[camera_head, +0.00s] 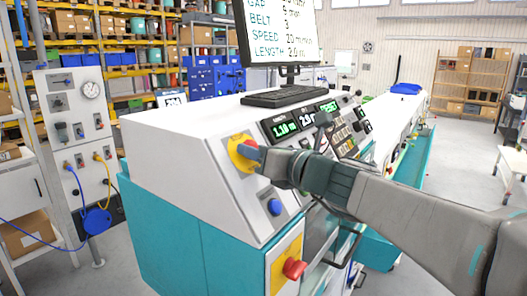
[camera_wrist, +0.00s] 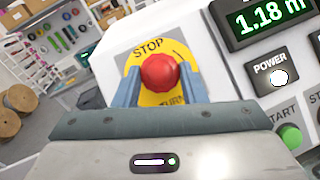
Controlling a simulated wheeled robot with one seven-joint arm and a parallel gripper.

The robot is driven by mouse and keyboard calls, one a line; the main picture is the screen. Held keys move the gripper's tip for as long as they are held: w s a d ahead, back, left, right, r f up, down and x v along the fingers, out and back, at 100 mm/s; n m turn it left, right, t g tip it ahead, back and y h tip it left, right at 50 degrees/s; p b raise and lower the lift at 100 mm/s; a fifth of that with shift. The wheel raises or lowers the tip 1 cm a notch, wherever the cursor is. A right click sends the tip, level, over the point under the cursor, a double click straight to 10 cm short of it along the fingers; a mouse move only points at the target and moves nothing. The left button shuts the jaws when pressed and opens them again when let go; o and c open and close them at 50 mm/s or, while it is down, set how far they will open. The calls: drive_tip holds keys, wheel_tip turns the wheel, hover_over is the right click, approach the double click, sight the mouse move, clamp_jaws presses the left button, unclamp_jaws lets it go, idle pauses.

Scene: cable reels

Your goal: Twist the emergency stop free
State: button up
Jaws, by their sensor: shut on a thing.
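The emergency stop is a red mushroom button (camera_wrist: 160,73) on a round yellow plate (camera_wrist: 145,51) marked STOP. It sits on the white sloped console (camera_head: 180,135). In the head view the yellow plate (camera_head: 236,151) shows at the console's front left, with the button mostly hidden by my gripper. My gripper (camera_wrist: 160,84) has one blue-grey finger on each side of the red button and is shut on it. In the head view my gripper (camera_head: 250,153) reaches in from the right and meets the button.
Beside the stop are a display reading 1.18 m (camera_wrist: 267,18), a POWER button (camera_wrist: 278,77) and a green START button (camera_wrist: 290,136). A blue knob (camera_head: 274,206) and a red-and-yellow switch (camera_head: 294,268) lie lower on the front. A monitor (camera_head: 283,30) and keyboard (camera_head: 288,94) stand on top.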

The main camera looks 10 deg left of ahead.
drive_tip(key=shift+s+a+f+m+t+h, duration=0.1)
drive_tip(key=shift+m+t+h, duration=0.25)
drive_tip(key=shift+m, duration=0.55)
drive_tip(key=o, duration=1)
drive_tip(key=shift+a, duration=0.15)
drive_tip(key=b+v, duration=0.1)
drive_tip(key=v, duration=1.2)
drive_tip(key=shift+s+d, duration=0.25)
drive_tip(key=shift+s, duration=0.05)
